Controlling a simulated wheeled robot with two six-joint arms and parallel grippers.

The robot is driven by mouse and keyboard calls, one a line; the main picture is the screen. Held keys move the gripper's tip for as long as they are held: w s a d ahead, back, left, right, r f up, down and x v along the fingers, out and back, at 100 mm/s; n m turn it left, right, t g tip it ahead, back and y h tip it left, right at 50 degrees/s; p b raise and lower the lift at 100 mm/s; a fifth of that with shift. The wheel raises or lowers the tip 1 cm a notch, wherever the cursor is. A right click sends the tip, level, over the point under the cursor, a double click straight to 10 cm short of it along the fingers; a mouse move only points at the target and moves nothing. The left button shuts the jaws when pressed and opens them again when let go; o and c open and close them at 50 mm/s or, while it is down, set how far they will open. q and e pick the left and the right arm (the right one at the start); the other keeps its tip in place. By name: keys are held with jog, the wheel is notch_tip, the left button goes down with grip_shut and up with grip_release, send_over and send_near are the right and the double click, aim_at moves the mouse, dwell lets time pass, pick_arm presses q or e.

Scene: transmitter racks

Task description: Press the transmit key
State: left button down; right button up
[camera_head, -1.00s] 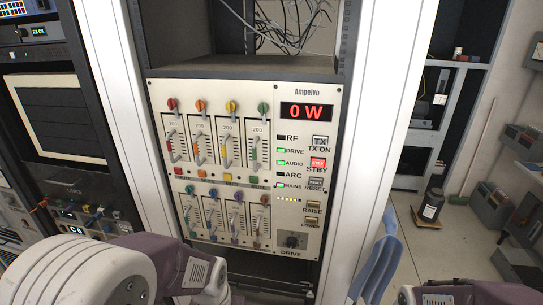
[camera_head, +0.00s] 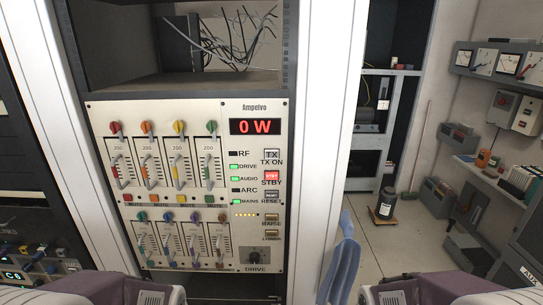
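The transmit key (camera_head: 271,154), marked TX and labelled TX ON, is a small grey unlit button on the right side of the Ampelvo panel (camera_head: 236,180). The red STBY key (camera_head: 271,175) below it is lit, and the grey RESET key (camera_head: 271,195) sits under that. The red display (camera_head: 254,126) above reads 0 W. The DRIVE, AUDIO and MAINS lamps are green; RF and ARC are dark. Only purple and white links of my two arms show at the bottom edge, apart from the panel. Neither gripper's fingers are in view.
Coloured knobs and levers (camera_head: 178,155) fill the panel's left side. A white rack post (camera_head: 314,130) and a blue object (camera_head: 342,262) stand to the right. Shelves (camera_head: 483,185) line the far right.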

grip_shut()
dwell(1.9)
